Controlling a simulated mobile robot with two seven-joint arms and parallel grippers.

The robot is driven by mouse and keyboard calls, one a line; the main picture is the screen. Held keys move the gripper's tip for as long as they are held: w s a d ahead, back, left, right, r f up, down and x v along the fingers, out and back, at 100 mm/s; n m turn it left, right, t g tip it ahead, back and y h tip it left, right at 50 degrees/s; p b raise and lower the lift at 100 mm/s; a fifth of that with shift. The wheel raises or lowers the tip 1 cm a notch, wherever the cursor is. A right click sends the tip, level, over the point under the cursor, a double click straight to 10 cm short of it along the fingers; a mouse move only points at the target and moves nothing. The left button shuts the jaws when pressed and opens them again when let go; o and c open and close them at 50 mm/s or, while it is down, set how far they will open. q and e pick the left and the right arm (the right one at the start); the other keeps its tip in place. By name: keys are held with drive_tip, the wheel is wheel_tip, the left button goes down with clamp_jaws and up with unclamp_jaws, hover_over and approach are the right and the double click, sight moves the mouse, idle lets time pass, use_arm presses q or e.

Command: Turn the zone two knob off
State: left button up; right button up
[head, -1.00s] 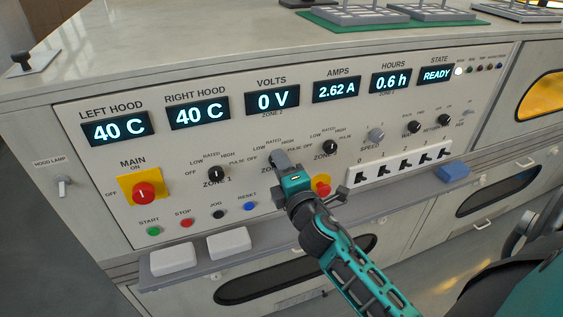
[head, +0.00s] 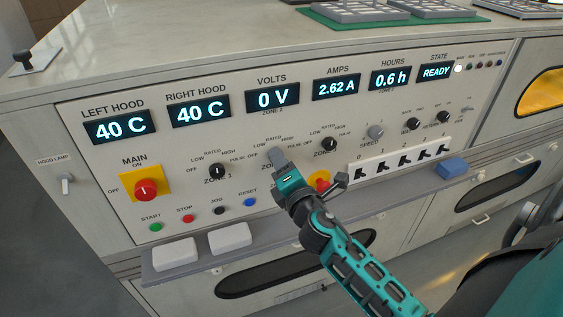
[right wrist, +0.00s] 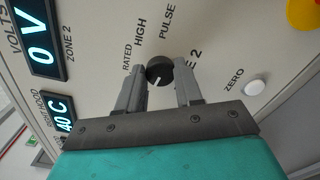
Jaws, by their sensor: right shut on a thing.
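The black zone two knob (right wrist: 160,70) is in the right wrist view, between the two grey fingers of my right gripper (right wrist: 158,80). Its white pointer mark faces down and slightly left in that picture, away from the HIGH and PULSE labels. The label it points at is hidden. In the head view my right gripper (head: 277,158) is at the zone two place on the panel and covers the knob. It is shut on the knob. The volts display (head: 272,98) reads 0 V for zone 2. My left gripper is not in view.
The zone 1 knob (head: 217,171) is left of my gripper and the zone 3 knob (head: 330,144) is right of it. A red emergency button (head: 320,186) is close by the gripper. A ledge (head: 205,256) with pale blocks runs below the panel.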

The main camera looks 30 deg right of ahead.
drive_tip(key=shift+r, duration=0.1)
drive_tip(key=o, duration=0.9)
drive_tip(key=shift+w, duration=0.1)
drive_tip(key=shift+o, duration=0.7)
drive_tip(key=b+v, duration=0.3)
drive_tip(key=v, duration=1)
drive_tip(key=shift+d, duration=0.1)
